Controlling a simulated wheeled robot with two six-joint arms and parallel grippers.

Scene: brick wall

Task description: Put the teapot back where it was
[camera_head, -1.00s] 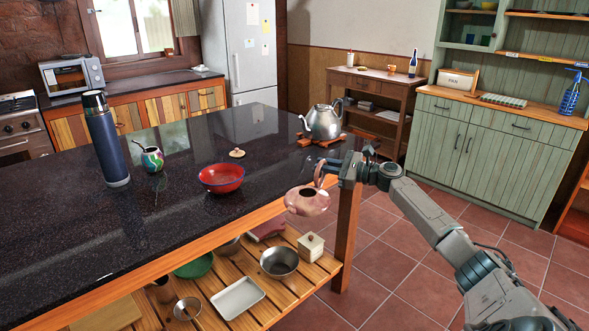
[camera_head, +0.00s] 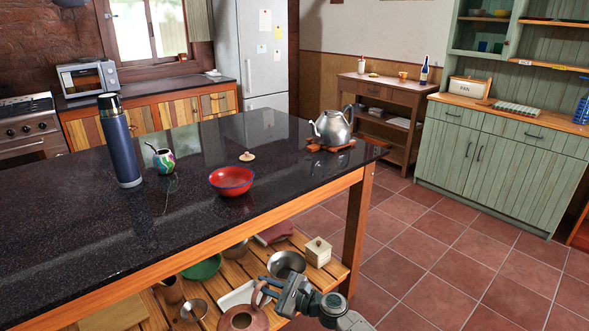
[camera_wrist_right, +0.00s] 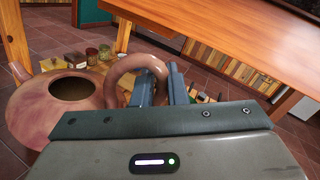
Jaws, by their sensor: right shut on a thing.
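The teapot (camera_head: 243,318) is a reddish-brown clay pot with a looped handle and an open top without its lid. My right gripper (camera_head: 277,289) is shut on its handle and holds it low in front of the island's lower slatted shelf. In the right wrist view the teapot (camera_wrist_right: 62,105) hangs at the left and the gripper's fingers (camera_wrist_right: 164,84) close on the handle loop. The pot's lower part is cut off in the head view. A small tan lid (camera_head: 247,157) lies on the dark countertop (camera_head: 90,215). My left gripper is not in view.
The lower shelf (camera_head: 213,283) holds a metal bowl (camera_head: 287,263), a white tray (camera_head: 238,295), a green bowl (camera_head: 203,267) and a lidded box (camera_head: 318,251). A wooden leg (camera_head: 357,232) stands at its right. A red bowl (camera_head: 231,181) and metal kettle (camera_head: 333,127) stand on the countertop.

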